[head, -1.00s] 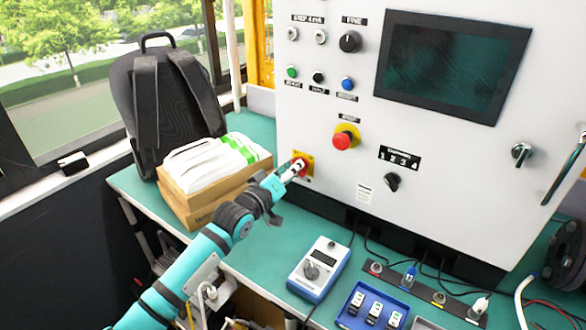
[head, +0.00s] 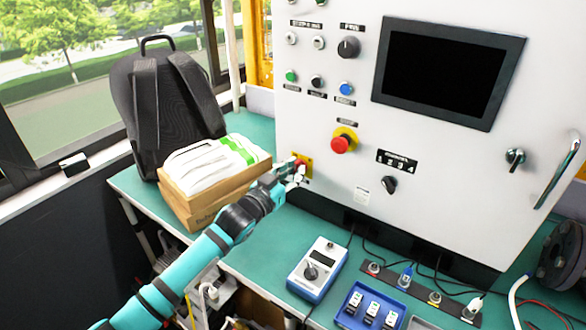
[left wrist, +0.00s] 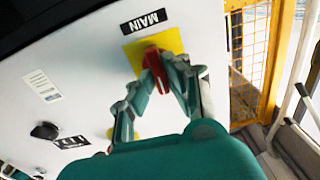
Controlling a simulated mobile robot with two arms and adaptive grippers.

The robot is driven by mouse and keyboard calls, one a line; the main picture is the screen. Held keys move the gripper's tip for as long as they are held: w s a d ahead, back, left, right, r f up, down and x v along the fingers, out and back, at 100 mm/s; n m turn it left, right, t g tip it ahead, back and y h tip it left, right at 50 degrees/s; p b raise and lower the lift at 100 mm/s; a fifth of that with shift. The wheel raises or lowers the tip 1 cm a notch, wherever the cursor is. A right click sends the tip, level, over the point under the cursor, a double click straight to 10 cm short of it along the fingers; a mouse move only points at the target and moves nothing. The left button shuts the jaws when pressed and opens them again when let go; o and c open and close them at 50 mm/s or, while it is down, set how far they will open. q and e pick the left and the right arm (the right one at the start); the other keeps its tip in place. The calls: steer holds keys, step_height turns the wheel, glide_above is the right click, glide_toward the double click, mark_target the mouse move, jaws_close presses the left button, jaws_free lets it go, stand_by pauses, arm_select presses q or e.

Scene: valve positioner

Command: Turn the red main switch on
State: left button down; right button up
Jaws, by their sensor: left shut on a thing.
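The red main switch (left wrist: 153,62) sits on a yellow square plate (left wrist: 172,41) under a black label reading MAIN in the left wrist view. In the head view the switch (head: 300,163) is low at the left of the white cabinet front, partly hidden by my gripper. My left gripper (left wrist: 164,66) is shut on the red switch handle, with a finger on each side of it. In the head view the left gripper (head: 296,172) reaches the panel from the lower left. My right gripper does not show.
A red emergency button (head: 341,144) on yellow stands right of the switch, and a black selector (head: 389,184) further right. A dark screen (head: 448,72) is above. Boxes with papers (head: 215,185) and a black backpack (head: 170,100) stand left. A blue-white meter (head: 318,268) lies below on the green bench.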

arm_select(q)
steer(key=m, duration=0.4)
steer(key=shift+d+m+p, duration=0.1)
steer(key=shift+m+p, duration=0.2)
steer(key=shift+p, duration=0.05)
steer(key=shift+s+d+f+m, duration=0.1)
steer(key=shift+s+m, duration=0.05)
steer(key=shift+m, duration=1.85)
steer(key=c, duration=1.4)
jaws_free()
steer(key=shift+o, duration=0.2)
steer(key=v, duration=1.2)
